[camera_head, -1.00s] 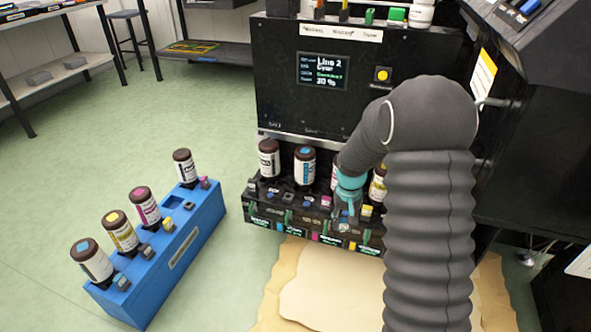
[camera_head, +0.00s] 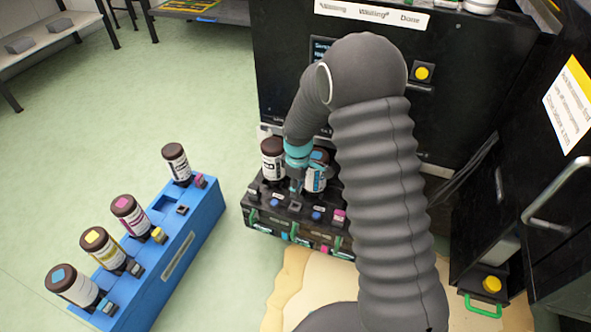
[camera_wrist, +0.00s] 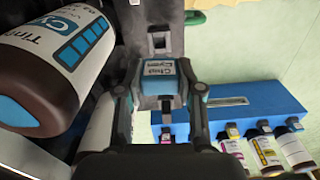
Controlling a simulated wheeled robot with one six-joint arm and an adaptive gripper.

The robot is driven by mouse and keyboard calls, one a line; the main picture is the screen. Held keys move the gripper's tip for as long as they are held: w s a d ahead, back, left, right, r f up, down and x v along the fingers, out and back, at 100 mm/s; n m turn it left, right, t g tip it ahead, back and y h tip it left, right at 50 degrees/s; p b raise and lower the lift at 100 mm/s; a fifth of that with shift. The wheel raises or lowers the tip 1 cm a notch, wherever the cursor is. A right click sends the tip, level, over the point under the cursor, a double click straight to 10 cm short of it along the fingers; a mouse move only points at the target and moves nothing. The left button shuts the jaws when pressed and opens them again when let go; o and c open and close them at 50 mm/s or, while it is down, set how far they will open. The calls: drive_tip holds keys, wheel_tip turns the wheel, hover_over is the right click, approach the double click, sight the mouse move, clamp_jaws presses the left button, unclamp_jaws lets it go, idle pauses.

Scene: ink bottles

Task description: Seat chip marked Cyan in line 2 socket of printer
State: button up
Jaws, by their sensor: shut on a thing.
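In the wrist view my gripper (camera_wrist: 160,92) is shut on the chip marked Cyan (camera_wrist: 159,77), a grey chip with a white and blue label. A dark socket-like block (camera_wrist: 160,42) shows just beyond the chip; I cannot tell whether they touch. In the head view my gripper (camera_head: 296,188) is over the printer's ledge (camera_head: 290,222), in front of the bottles, and hides the chip. A brown-capped bottle with a cyan label (camera_head: 317,172) stands right behind the gripper. It also fills the left of the wrist view (camera_wrist: 50,65).
Another bottle (camera_head: 272,160) stands left of the cyan one. A blue rack (camera_head: 165,275) with several bottles and chips stands on the floor at left; one slot (camera_head: 171,202) is empty. An open black door (camera_head: 510,215) stands at right.

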drive_tip(key=shift+w+a+f+n, duration=0.2)
drive_tip(key=shift+w+a+n, duration=0.1)
drive_tip(key=shift+a, duration=0.1)
drive_tip(key=shift+f+b, duration=1.05)
drive_tip(key=shift+f, duration=1.5)
drive_tip(key=shift+s, duration=0.1)
drive_tip(key=shift+f+b, duration=0.9)
drive_tip(key=shift+b, duration=0.2)
drive_tip(key=o, duration=1)
drive_tip(key=shift+r, duration=0.15)
